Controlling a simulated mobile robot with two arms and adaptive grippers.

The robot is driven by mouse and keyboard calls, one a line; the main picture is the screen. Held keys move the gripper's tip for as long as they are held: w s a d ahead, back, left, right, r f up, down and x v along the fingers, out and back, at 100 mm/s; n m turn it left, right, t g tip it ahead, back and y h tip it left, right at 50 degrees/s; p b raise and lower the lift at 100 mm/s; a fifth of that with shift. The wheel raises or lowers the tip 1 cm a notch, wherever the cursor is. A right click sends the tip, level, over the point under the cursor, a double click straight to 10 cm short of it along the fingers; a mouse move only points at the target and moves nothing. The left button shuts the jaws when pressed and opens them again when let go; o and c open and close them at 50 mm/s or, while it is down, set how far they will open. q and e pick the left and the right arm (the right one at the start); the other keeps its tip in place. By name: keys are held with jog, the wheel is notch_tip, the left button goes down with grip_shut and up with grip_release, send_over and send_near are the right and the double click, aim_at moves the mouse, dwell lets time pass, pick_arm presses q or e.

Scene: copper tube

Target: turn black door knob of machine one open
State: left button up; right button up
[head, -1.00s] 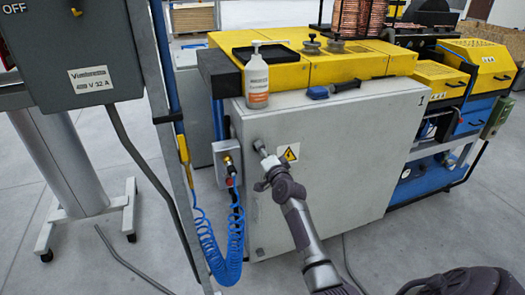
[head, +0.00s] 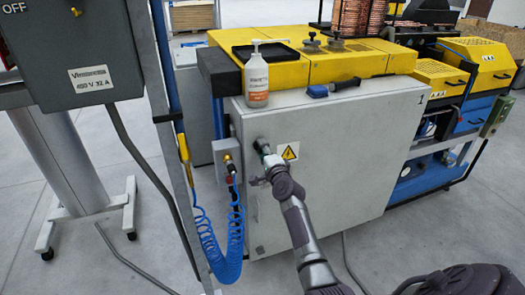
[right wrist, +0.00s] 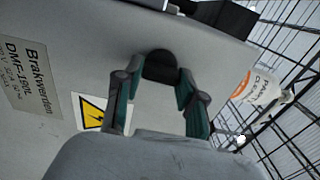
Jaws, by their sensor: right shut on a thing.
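The machine is a grey cabinet (head: 345,165) with a yellow top and a small "1" at the upper right of its door. The black door knob (right wrist: 160,66) is on the left part of the door, beside a yellow warning sign (head: 287,151). My right gripper (head: 264,148) is at the knob. In the right wrist view its two green-padded fingers (right wrist: 158,88) are on either side of the knob and shut on it. In the head view the gripper mostly hides the knob. My left gripper is not in view.
A coiled blue air hose (head: 222,250) hangs from a small grey box left of the door. A metal post (head: 165,140) stands further left.

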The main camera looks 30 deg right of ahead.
jog(key=o, duration=1.1)
jog(key=shift+o, duration=0.2)
jog(key=shift+s, duration=0.1)
jog(key=v, duration=1.1)
jog(key=shift+s+a, duration=0.2)
jog(key=shift+s, duration=0.2)
